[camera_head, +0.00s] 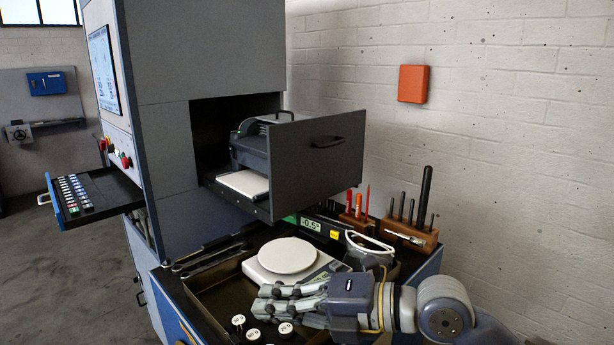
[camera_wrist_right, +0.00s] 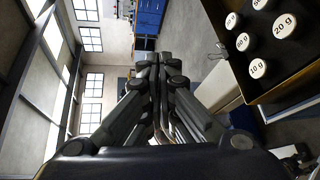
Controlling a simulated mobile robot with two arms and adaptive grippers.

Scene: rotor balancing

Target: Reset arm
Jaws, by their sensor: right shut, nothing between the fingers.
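My right gripper (camera_head: 268,300) reaches in from the right over the bench tray, beside the white round scale pan (camera_head: 288,256) and just behind several white-topped weights (camera_head: 254,335). Its fingers are together with nothing between them. In the right wrist view the closed fingertips (camera_wrist_right: 153,62) point away from me, and the weights (camera_wrist_right: 259,68), marked 10 g and 20 g among others, stand at the right edge. My left gripper is in neither view.
A grey machine drawer (camera_head: 318,160) stands open above the tray. A keyboard shelf (camera_head: 90,194) juts out at left. Tool holders (camera_head: 410,232) with upright tools stand by the brick wall.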

